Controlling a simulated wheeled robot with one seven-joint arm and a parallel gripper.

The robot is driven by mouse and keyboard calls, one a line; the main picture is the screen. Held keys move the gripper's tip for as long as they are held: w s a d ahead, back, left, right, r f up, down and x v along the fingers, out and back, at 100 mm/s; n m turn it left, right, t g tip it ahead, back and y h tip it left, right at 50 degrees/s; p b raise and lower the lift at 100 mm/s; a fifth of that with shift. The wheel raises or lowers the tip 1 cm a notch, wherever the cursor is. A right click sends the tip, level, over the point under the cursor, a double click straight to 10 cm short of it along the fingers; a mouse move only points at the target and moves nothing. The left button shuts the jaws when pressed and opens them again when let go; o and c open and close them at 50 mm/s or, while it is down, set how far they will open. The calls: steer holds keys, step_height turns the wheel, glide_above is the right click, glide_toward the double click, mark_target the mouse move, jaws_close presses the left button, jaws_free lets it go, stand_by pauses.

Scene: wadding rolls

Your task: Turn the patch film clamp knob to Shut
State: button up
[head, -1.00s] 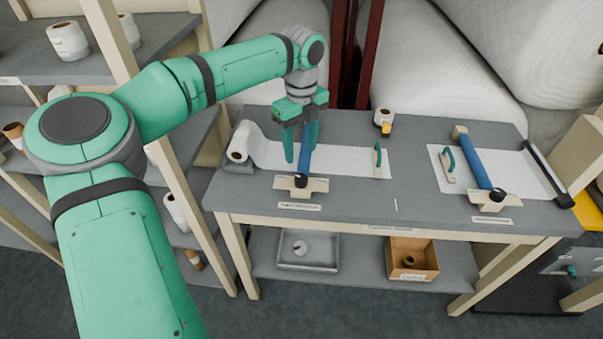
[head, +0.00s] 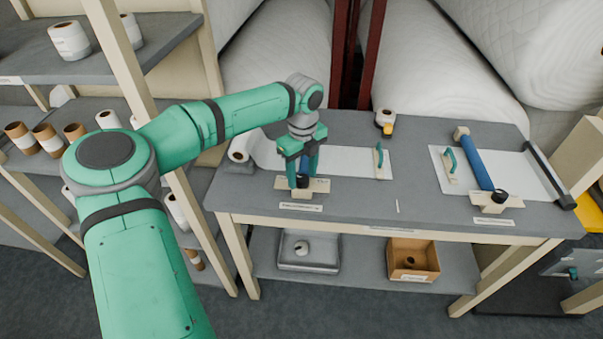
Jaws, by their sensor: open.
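Two film clamps with black knobs are on the grey bench (head: 370,215); their labels are too small to read. The left clamp has a blue bar, mostly hidden behind my gripper, and a black knob (head: 303,181) on a pale plate (head: 316,187). My gripper (head: 302,178) points down at this knob, its teal fingers open on either side; I cannot tell if they touch it. The right clamp has a blue bar (head: 476,162) and a black knob (head: 499,196) on a pale plate.
A white film roll (head: 240,148) is at the bench's left end. A teal-handled tool (head: 379,158) lies on the left film, another (head: 451,161) on the right sheet. A tape roll (head: 385,118) stands behind. A tray and a cardboard box (head: 413,262) are below. The bench's middle front is mostly clear.

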steer(key=shift+a, duration=0.1)
steer(key=c, duration=1.1)
steer(key=shift+o, duration=0.2)
